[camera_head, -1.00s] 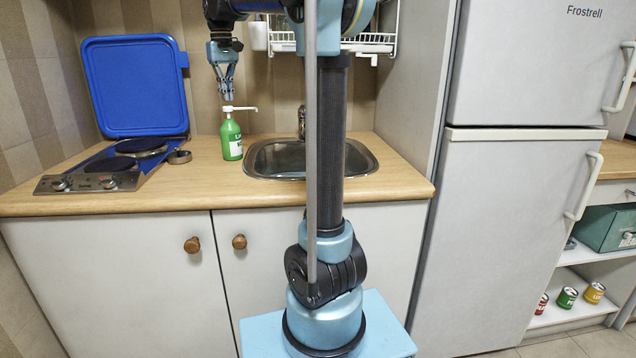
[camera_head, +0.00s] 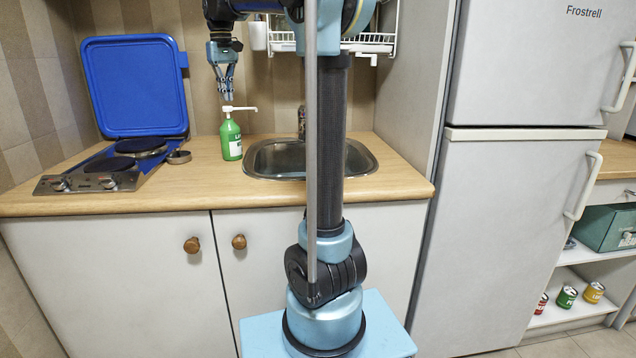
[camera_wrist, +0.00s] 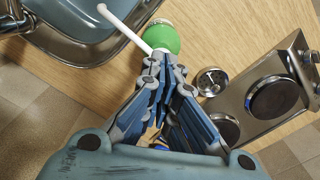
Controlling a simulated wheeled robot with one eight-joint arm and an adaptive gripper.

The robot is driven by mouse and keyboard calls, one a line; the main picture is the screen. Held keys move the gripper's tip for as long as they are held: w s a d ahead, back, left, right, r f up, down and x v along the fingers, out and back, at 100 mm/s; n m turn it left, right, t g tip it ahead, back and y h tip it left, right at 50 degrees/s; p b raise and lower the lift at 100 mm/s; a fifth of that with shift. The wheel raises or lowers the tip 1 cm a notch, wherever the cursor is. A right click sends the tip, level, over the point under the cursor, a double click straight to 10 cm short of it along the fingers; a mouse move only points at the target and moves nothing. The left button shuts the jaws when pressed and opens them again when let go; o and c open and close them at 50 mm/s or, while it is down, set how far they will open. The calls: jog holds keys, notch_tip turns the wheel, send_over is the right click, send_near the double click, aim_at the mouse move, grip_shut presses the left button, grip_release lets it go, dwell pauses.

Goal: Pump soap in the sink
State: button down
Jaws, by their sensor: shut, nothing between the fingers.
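A green soap bottle (camera_head: 231,140) with a white pump head (camera_head: 238,109) stands upright on the wooden counter, just left of the sink (camera_head: 290,157). The pump's spout points right, towards the basin. My gripper (camera_head: 228,98) points straight down, shut and empty, with its fingertips just above the pump head. I cannot tell whether they touch it. In the wrist view the gripper (camera_wrist: 168,62) partly covers the bottle (camera_wrist: 163,38). The white spout (camera_wrist: 125,27) reaches out over the edge of the sink (camera_wrist: 80,42).
Left of the bottle is a two-plate hob (camera_head: 103,177) with its blue lid (camera_head: 135,88) raised. A small round metal object (camera_head: 179,157) sits between hob and bottle. A tap (camera_head: 301,122) stands behind the sink. A white dish rack (camera_head: 375,43) hangs above.

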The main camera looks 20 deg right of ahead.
jog(key=shift+f, duration=0.25)
jog(key=shift+f, duration=0.4)
jog(key=shift+f, duration=0.85)
jog(key=shift+r, duration=1.5)
jog(key=shift+f, duration=0.3)
jog(key=shift+f, duration=0.35)
